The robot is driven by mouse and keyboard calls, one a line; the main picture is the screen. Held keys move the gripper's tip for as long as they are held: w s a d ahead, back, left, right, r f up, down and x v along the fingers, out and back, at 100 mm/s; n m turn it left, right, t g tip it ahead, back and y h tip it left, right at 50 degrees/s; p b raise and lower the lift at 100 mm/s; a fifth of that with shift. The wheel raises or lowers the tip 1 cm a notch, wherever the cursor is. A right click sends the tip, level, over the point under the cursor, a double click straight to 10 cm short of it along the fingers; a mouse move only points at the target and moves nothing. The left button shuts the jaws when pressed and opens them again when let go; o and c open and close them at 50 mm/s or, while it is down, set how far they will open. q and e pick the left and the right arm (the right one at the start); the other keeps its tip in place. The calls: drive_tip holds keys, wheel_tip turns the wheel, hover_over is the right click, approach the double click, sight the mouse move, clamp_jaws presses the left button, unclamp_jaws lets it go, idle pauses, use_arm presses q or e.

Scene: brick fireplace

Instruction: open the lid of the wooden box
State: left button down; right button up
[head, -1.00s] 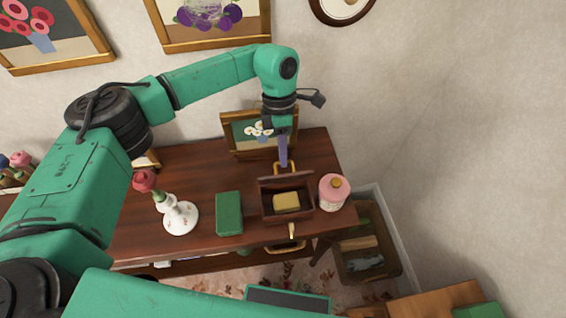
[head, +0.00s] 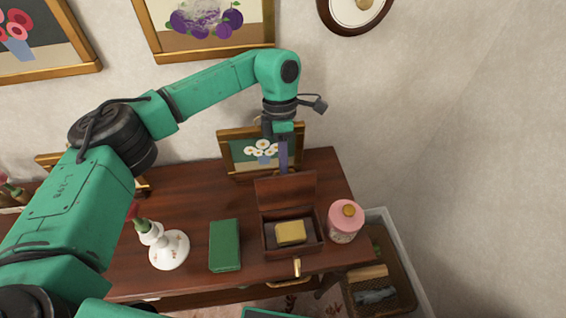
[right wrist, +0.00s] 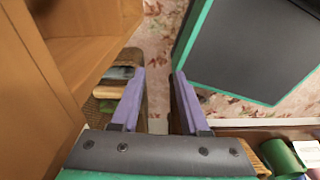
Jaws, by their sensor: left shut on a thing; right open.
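The dark wooden box (head: 310,249) stands on the desk in the head view. Its lid (head: 286,190) is raised and stands up at the back edge. A yellow block (head: 290,232) lies inside. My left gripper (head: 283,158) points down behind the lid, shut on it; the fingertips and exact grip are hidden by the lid. My right gripper (right wrist: 159,74) is open and empty in the right wrist view, over the floor and away from the box.
A pink jar (head: 345,222) stands close to the box's right side, and a green book (head: 225,245) lies to its left. A white vase (head: 168,250) is further left. A framed flower picture (head: 240,150) leans behind. A basket (head: 372,285) is at the lower right.

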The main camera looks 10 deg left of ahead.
use_arm(q)
drive_tip(key=shift+w+a+f, duration=0.2)
drive_tip(key=shift+f, duration=0.05)
drive_tip(key=c, duration=0.9)
unclamp_jaws()
drive_tip(key=shift+w+f, duration=0.1)
drive_tip(key=shift+w, duration=0.2)
drive_tip(key=b+v, duration=0.1)
drive_tip(key=v, duration=0.6)
drive_tip(key=shift+r+b, duration=0.3)
